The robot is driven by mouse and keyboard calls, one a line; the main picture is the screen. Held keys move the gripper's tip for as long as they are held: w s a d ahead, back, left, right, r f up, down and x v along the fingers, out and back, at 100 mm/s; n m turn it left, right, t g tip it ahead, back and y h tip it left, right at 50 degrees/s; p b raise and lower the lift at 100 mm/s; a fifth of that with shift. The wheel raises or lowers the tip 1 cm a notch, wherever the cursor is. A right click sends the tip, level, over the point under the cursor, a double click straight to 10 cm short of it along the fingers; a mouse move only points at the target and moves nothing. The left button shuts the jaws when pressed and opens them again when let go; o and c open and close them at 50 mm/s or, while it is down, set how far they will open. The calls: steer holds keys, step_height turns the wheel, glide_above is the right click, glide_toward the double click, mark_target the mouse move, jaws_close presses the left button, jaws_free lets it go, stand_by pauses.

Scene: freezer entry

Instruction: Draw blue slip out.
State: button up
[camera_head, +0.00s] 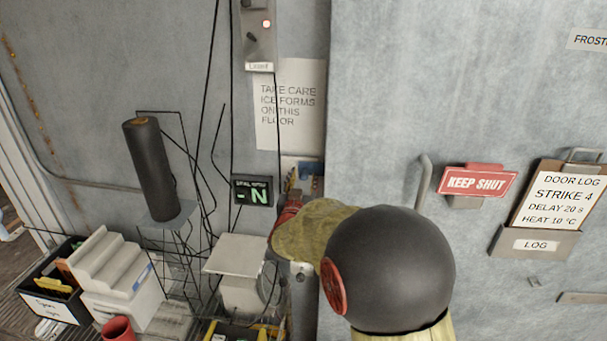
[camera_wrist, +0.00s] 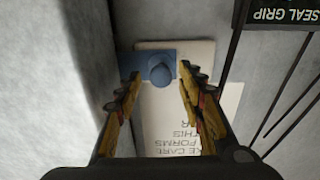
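A flat blue piece with a rounded blue knob (camera_wrist: 160,70) shows on the wall in the wrist view, over a pale card. A small blue patch, likely the same piece, shows in the head view (camera_head: 311,169) below the paper sign. I cannot tell whether this blue piece is the slip itself or something holding it. My gripper (camera_wrist: 158,82) is open, its two yellow-padded fingers on either side of the knob with a visible gap between them. In the head view my arm largely hides my gripper (camera_head: 292,194). Contact with the blue piece cannot be told.
A paper sign about ice (camera_head: 288,105) hangs above. A display marked N (camera_head: 252,191) and hanging black cables are to the left. A grey wall panel with a handle (camera_head: 423,185) and a red keep-shut sign (camera_head: 477,182) stands close on the right.

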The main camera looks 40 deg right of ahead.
steer(key=shift+x, duration=1.15)
steer(key=shift+a, duration=0.1)
steer(key=shift+c, duration=1)
steer(key=c, duration=0.7)
jaws_close()
